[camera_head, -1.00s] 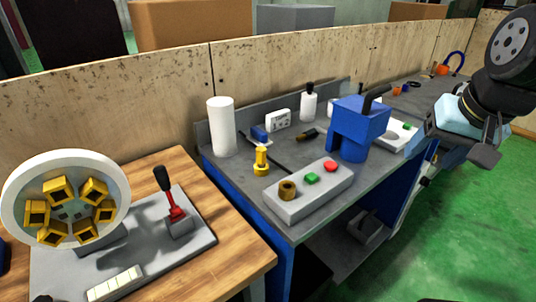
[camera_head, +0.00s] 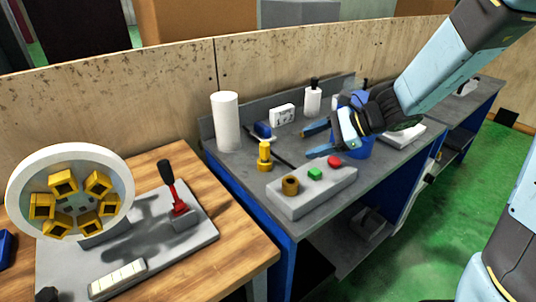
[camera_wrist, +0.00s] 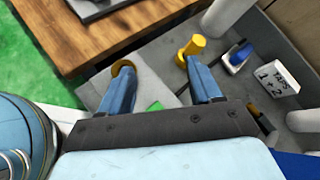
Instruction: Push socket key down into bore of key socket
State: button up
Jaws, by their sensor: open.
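A yellow piece that looks like the socket key (camera_head: 264,157) stands upright on the grey bench behind the control box; it also shows in the wrist view (camera_wrist: 193,46). A brass ring that looks like the key socket (camera_head: 290,186) sits on the left end of the grey control box (camera_head: 313,194). In the wrist view the ring (camera_wrist: 123,66) is partly behind my left finger. My gripper (camera_head: 304,141) is open and empty, to the right of the yellow piece and apart from it. In the wrist view its fingertips (camera_wrist: 155,70) point towards the box and the yellow piece.
The control box carries a green button (camera_head: 315,174) and a red button (camera_head: 334,161). A white cylinder (camera_head: 225,121), a blue item (camera_head: 263,130) and a labelled white block (camera_head: 282,115) stand behind. A blue fixture (camera_head: 361,148) is partly behind my gripper.

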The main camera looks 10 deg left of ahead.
aim_at(265, 156)
jog(key=w+a+f+m+t+y, duration=0.2)
jog(key=w+a+f+m, duration=0.3)
jog(key=w+f+m, duration=0.25)
jog(key=shift+n, duration=0.25)
jog(key=x, duration=0.9)
jog(key=f+x, duration=0.1)
jog(key=x, duration=0.3)
jog(key=shift+a+f, duration=0.1)
jog(key=shift+f, duration=0.05)
jog(key=c, duration=1.1)
